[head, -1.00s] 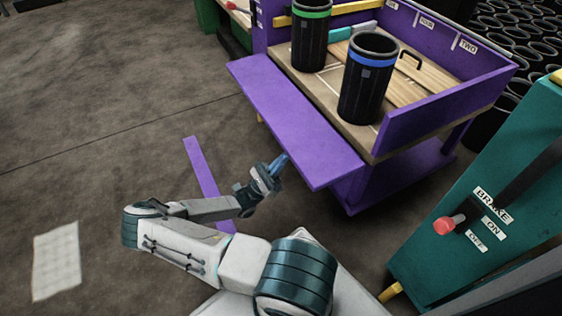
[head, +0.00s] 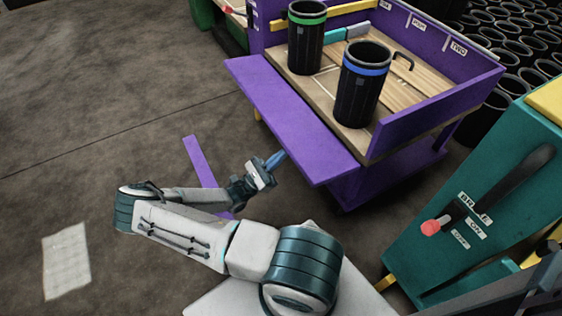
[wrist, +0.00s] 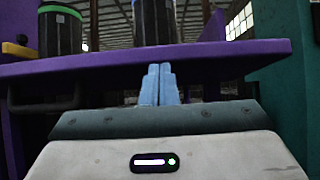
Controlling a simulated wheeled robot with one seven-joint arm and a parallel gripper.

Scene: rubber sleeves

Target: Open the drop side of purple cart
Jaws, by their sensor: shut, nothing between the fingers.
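The purple cart (head: 428,120) stands at the upper right in the head view. Its drop side (head: 290,118) is a purple panel along the front-left edge, lying out roughly level with the wooden deck (head: 328,100). My gripper (head: 275,160) is shut and empty, beside the outer edge of that panel, near its middle. In the wrist view the blue fingertips (wrist: 159,84) are together, with the drop side (wrist: 210,54) spanning the view just beyond and above them. I cannot tell whether they touch it. A dark handle (wrist: 50,103) shows below the panel at the left.
Black sleeves with a green band (head: 306,40) and a blue band (head: 362,85) stand on the deck. A teal cart with a red-knobbed brake lever (head: 431,228) is at the right. A purple strip (head: 205,172) marks the floor. Open floor lies left.

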